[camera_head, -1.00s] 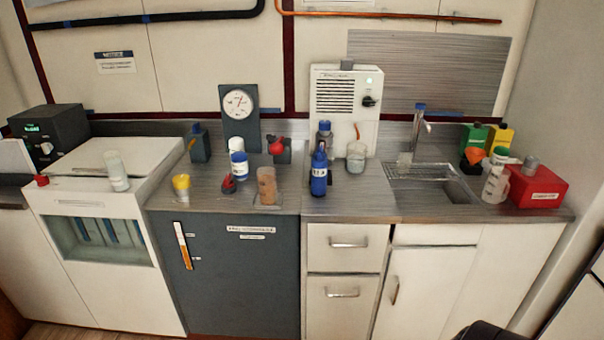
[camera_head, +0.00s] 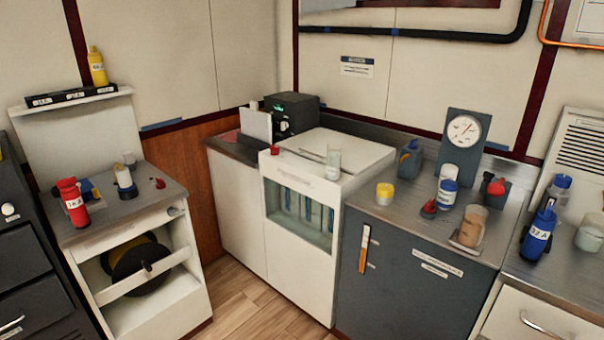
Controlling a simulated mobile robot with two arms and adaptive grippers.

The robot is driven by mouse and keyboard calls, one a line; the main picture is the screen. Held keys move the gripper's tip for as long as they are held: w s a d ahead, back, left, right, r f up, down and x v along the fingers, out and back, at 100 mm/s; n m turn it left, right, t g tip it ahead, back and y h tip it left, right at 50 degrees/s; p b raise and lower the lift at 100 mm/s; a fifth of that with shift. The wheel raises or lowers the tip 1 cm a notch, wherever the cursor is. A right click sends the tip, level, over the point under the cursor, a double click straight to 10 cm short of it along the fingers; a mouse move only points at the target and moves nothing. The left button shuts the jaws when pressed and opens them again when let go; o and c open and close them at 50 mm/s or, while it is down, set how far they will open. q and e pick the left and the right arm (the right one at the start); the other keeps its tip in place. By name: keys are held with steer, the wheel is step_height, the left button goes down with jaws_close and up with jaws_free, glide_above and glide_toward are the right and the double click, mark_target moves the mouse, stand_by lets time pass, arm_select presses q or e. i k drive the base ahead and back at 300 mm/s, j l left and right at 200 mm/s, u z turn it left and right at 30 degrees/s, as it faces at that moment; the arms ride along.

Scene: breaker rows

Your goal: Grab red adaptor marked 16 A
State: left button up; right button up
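A red adaptor (camera_head: 71,203), with a white label that appears to read 16 A, stands upright on the grey top of a small white cabinet (camera_head: 105,236) at the left. It stands near the front left edge of that top. A blue adaptor (camera_head: 538,234) with a label that looks like 32 A stands on the metal counter at the right. Neither of my grippers is in view.
Beside the red adaptor are a white and dark bottle (camera_head: 124,180) and a small red item (camera_head: 159,183). A dark drawer unit (camera_head: 30,260) borders the cabinet on the left. A yellow bottle (camera_head: 97,66) stands on a shelf above. Wooden floor (camera_head: 245,300) is clear in front.

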mark_target(74, 201)
steer(key=u, duration=0.65)
